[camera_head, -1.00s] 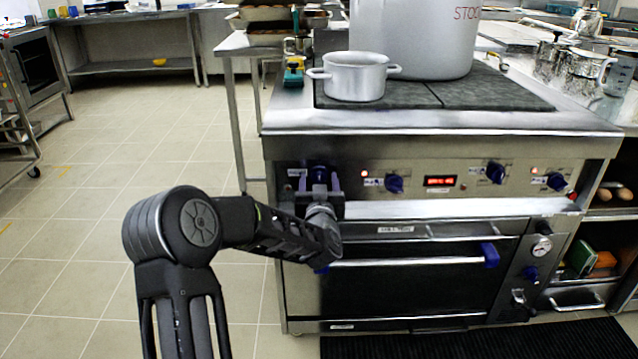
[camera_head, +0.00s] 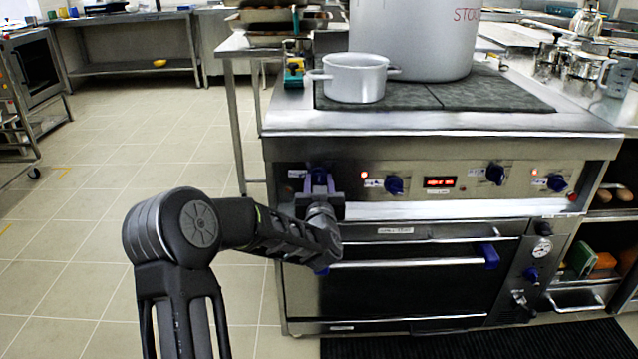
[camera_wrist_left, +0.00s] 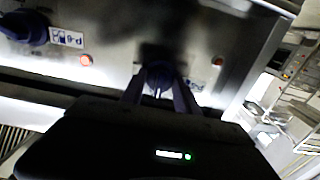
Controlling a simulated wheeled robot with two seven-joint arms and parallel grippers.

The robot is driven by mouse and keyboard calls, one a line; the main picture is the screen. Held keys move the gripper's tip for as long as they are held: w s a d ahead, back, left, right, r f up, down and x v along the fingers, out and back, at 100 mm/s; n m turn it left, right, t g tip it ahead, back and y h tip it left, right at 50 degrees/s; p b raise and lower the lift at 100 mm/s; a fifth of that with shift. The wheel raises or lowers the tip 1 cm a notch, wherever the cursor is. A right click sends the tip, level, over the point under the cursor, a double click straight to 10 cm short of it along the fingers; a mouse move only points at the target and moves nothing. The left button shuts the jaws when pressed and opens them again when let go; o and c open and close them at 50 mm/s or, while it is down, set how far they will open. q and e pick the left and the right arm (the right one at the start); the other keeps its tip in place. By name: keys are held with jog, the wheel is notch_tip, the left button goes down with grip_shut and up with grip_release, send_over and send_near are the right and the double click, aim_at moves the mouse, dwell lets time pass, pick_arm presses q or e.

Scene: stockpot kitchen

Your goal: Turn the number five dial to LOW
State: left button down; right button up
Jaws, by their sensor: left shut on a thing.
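My left gripper (camera_head: 319,183) is at the leftmost dial (camera_head: 319,170) on the stove's front panel. Its purple fingers are shut on that dial, one on each side. In the left wrist view the dial (camera_wrist_left: 158,76) is dark and shadowed between the fingers. I cannot read its number or its setting. More blue dials stand to the right on the panel: one beside the display (camera_head: 394,185), one further right (camera_head: 495,173) and one near the right end (camera_head: 556,181). My right gripper is not in view.
A small pot (camera_head: 355,78) and a large stockpot (camera_head: 412,40) stand on the stove top. A red-lit display (camera_head: 440,182) is on the panel. The oven door handle (camera_head: 420,262) runs below. The tiled floor at left is clear.

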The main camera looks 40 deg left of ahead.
pick_arm(q)
jog(key=shift+m, duration=0.4)
jog(key=shift+r+m+p, duration=0.1)
jog(key=shift+m+p, duration=0.3)
jog(key=shift+m, duration=0.5)
jog(key=m+p, duration=0.1)
jog(key=m, duration=0.2)
jog(key=shift+d, duration=0.1)
jog(key=m+p, duration=0.4)
jog(key=m, duration=0.2)
jog(key=shift+m, duration=0.4)
jog(key=m+p, duration=0.4)
jog(key=m, duration=0.2)
jog(key=shift+m+p, duration=0.8)
jog(key=shift+m, duration=0.9)
